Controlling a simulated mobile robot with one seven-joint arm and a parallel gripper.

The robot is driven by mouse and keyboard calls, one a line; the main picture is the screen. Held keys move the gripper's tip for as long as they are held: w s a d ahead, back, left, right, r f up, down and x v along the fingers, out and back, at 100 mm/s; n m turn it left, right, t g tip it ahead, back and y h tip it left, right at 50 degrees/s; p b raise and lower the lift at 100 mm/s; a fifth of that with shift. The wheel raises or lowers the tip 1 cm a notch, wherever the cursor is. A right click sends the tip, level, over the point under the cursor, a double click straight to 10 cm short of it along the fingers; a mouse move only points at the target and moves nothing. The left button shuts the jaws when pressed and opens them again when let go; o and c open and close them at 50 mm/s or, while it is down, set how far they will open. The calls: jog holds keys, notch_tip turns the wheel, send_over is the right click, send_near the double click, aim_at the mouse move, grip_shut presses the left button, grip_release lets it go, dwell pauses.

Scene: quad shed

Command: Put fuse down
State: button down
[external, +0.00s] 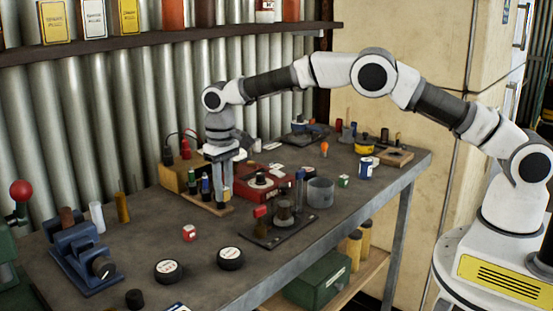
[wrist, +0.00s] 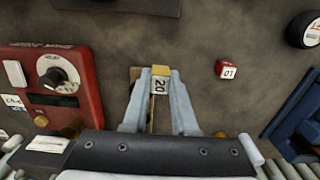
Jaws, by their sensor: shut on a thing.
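The fuse (wrist: 160,79) is a small block with a yellow top and a white face marked 20. My gripper (wrist: 160,76) is shut on it, with pale fingers on both sides, in the wrist view. In the external view my gripper (external: 222,182) points down at the near end of a small wooden rack (external: 212,208). Whether the fuse touches the rack or the bench cannot be told. A second, red and white fuse (wrist: 228,70) lies loose on the bench and also shows in the external view (external: 189,233).
A red box with a dial (wrist: 50,80) stands close beside my gripper. Several small bottles (external: 205,185) stand on the rack. Two black round tins (external: 230,259) and a blue vise (external: 82,258) are nearer the front. Bare bench (external: 140,222) lies around the red fuse.

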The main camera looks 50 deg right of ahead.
aim_at(216, 226)
jog(key=a+f, duration=0.2)
jog(key=a, duration=0.1)
jog(key=shift+w+a, duration=0.1)
jog(key=shift+w, duration=0.05)
jog(key=shift+f+p, duration=0.35)
jog(key=shift+f, duration=1.6)
jog(key=shift+f, duration=0.2)
jog(key=c, duration=0.7)
grip_release()
jog(key=shift+r, duration=0.1)
